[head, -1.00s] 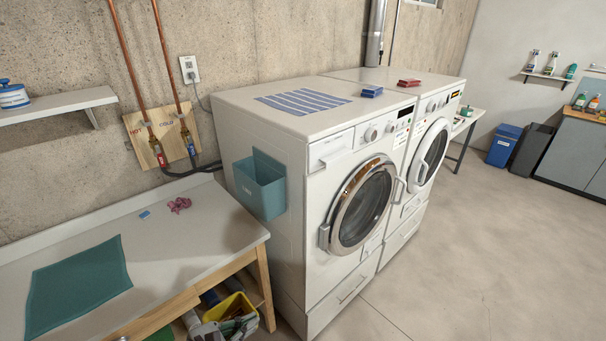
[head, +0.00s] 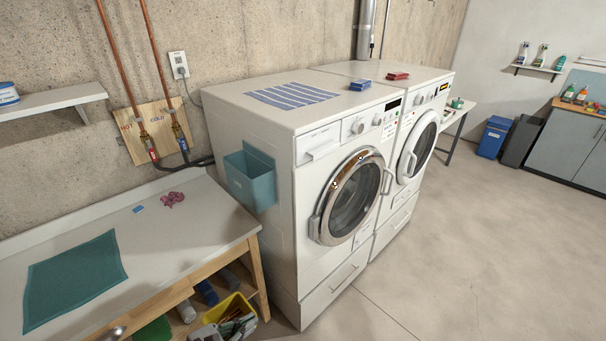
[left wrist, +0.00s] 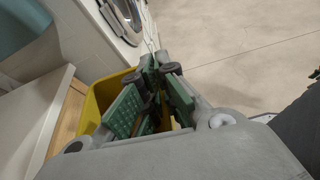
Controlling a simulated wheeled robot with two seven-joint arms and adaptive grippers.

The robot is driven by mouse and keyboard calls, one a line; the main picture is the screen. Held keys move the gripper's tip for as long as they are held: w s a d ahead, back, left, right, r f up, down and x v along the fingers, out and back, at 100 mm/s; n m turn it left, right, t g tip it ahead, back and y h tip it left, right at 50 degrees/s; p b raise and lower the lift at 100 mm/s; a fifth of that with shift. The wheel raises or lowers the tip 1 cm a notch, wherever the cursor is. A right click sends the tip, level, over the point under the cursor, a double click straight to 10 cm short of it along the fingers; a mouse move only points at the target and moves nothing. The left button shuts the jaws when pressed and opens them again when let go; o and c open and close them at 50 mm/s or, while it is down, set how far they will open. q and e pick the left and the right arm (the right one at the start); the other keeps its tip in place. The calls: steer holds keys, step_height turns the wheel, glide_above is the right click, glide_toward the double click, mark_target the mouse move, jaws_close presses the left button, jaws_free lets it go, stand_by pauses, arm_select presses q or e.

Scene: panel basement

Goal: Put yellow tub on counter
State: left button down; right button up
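The yellow tub (head: 248,319) shows low in the head view, beside the wooden front leg of the white counter (head: 165,235), below its top. It holds green and brown items. In the left wrist view the yellow tub (left wrist: 100,93) lies at the fingers of my left gripper (left wrist: 156,68). The fingers are close together with a yellow strip between them, and look shut on the tub's wall.
A teal cloth (head: 75,275), a small blue item (head: 138,209) and a pink crumpled item (head: 172,199) lie on the counter; its middle is bare. Rolls and bottles (head: 187,311) fill the shelf below. A washer (head: 285,235) stands to the right, with a teal bin (head: 252,180) on its side.

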mark_target(226, 320)
arm_select(q)
steer(key=shift+s, duration=0.1)
arm_select(e)
steer(key=shift+s, duration=0.1)
arm_select(q)
steer(key=shift+f, duration=0.1)
stand_by(0.4)
